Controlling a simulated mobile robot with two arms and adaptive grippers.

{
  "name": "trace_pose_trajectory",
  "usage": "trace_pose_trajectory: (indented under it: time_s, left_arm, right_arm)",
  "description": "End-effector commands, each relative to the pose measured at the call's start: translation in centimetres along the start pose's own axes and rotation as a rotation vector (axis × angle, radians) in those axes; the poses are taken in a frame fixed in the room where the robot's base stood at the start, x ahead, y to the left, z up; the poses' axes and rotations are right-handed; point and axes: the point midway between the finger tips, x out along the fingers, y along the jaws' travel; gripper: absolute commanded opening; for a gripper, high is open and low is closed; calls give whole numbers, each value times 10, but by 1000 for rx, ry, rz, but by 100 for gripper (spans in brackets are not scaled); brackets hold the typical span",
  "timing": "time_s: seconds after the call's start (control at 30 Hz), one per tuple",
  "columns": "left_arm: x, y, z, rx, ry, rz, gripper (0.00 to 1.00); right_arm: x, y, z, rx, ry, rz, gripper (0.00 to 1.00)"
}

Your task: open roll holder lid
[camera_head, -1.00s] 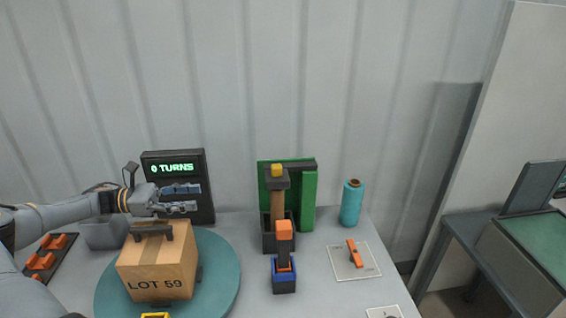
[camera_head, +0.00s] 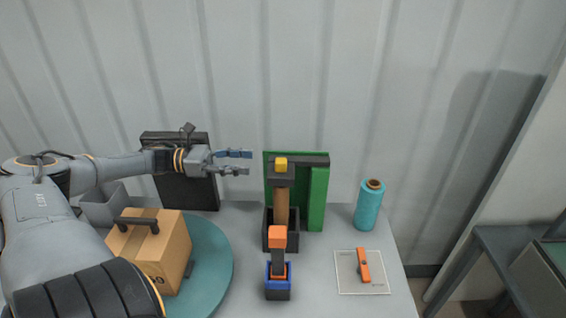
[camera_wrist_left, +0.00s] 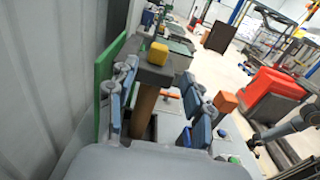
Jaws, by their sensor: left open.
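The roll holder has a green upright panel (camera_head: 318,195) and a dark top arm or lid (camera_head: 308,160) with a yellow knob (camera_head: 281,164) on its left end. A brown roll or post (camera_head: 282,205) stands below that end. My left gripper (camera_head: 250,162) is open and empty, its fingers pointing right, just left of the yellow knob at about its height. In the left wrist view the yellow knob (camera_wrist_left: 157,53) and dark lid (camera_wrist_left: 152,72) show beyond and between the open fingers (camera_wrist_left: 160,97). A grey arm at the right there, apparently mine, ends in a small dark gripper (camera_wrist_left: 258,138).
An orange-topped lever (camera_head: 278,236) in a blue base stands in front of the holder. A teal roll (camera_head: 369,205) and a plate with an orange switch (camera_head: 362,268) are to the right. A cardboard box (camera_head: 165,245) sits on a turntable (camera_head: 215,262) at left.

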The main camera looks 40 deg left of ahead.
Motion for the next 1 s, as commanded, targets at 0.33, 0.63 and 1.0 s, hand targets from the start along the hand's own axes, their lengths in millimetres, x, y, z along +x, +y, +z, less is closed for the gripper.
trace_pose_trajectory:
  time_s: [0.33,0.63,1.0]
  left_arm:
    - [65,0,1,3,-6,0,51]
    - [96,0,1,0,-3,0,51]
    - [102,0,0,0,0,0,51]
  right_arm:
    - [15,-4,16,-1,-24,-5,0]
    - [10,-2,-6,-1,11,-2,0]
    - [10,-3,5,-1,-6,-4,0]
